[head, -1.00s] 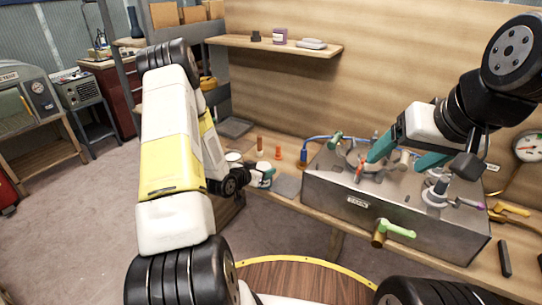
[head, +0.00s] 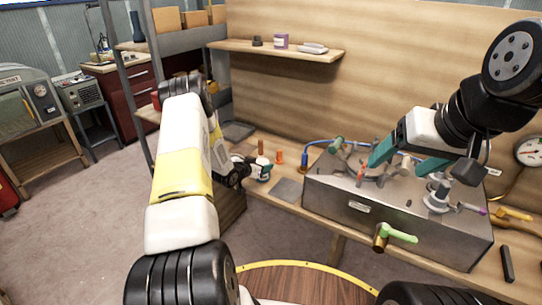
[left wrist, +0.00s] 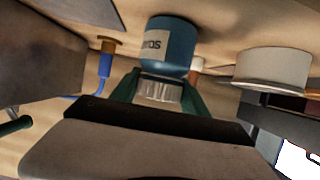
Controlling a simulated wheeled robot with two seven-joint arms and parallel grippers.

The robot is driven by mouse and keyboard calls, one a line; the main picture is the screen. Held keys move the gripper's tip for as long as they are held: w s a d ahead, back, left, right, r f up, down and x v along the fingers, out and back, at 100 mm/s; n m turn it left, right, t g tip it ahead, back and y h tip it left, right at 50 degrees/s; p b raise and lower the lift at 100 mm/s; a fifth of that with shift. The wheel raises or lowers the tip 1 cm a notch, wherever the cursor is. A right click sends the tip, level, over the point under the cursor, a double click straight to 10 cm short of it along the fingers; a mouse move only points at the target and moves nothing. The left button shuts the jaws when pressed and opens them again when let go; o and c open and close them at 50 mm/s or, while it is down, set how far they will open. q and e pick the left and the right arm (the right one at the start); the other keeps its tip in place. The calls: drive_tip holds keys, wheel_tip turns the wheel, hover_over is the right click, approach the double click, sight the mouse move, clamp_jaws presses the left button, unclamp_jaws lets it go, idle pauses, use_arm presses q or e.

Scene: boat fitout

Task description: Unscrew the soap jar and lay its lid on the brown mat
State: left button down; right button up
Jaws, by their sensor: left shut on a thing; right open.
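The soap jar (left wrist: 170,45) is blue with a pale label, and shows upside down in the left wrist view. Its whitish ribbed lid (left wrist: 158,92) sits against the jar's mouth, with no clear gap between them. My left gripper (left wrist: 160,95) is shut on the lid, one green finger on each side. In the head view my left gripper (head: 262,170) is low over the bench's left part; the jar is small there. A flat grey-brown mat (head: 287,189) lies just right of it; I cannot tell whether it is the brown mat. My right gripper (head: 378,160) is open above the steel tank.
The steel tank (head: 330,198) with handles and valves stands right of the mat. Orange (head: 278,157) and blue (head: 304,160) upright pieces stand behind the mat. A pale round tin (left wrist: 272,68) is beside the jar. A shelf (head: 270,50) hangs above.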

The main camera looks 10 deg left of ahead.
use_arm(q)
drive_tip(key=shift+r, duration=0.1)
drive_tip(key=c, duration=0.6)
unclamp_jaws()
drive_tip(key=shift+o, duration=0.2)
